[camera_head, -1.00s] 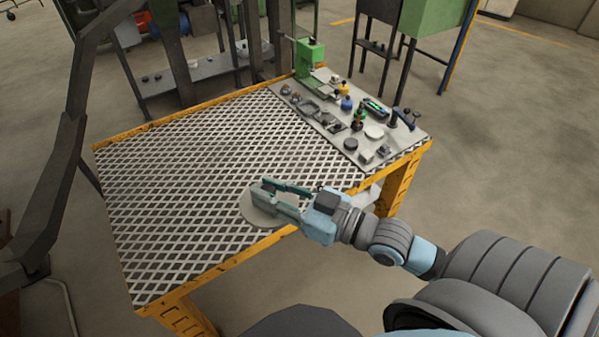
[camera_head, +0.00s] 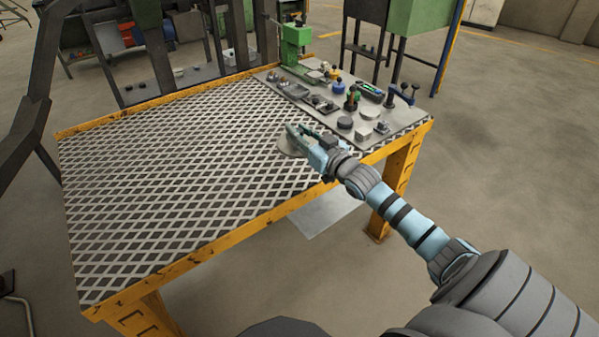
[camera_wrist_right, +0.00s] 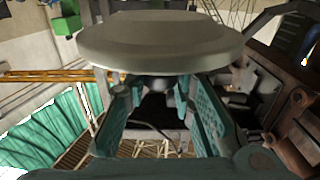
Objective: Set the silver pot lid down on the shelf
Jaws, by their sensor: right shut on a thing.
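The silver pot lid (camera_head: 287,146) is a round grey disc over the grating table in the head view, partly hidden by my right gripper (camera_head: 303,136). In the right wrist view the lid (camera_wrist_right: 160,40) spans the top of the picture, and its knob is between the teal fingers of my right gripper (camera_wrist_right: 160,95), which is shut on it. I cannot tell the gap between the lid and the grating. A grey lower shelf (camera_head: 325,213) shows under the table's front edge, bare where visible. My left gripper is not in view.
The orange-framed grating table (camera_head: 160,170) is clear at left and middle. A grey panel (camera_head: 405,122) at its back right holds several small parts and a green press (camera_head: 296,42). A low grey rack (camera_head: 185,82) stands behind. An orange leg (camera_head: 400,180) stands at the right corner.

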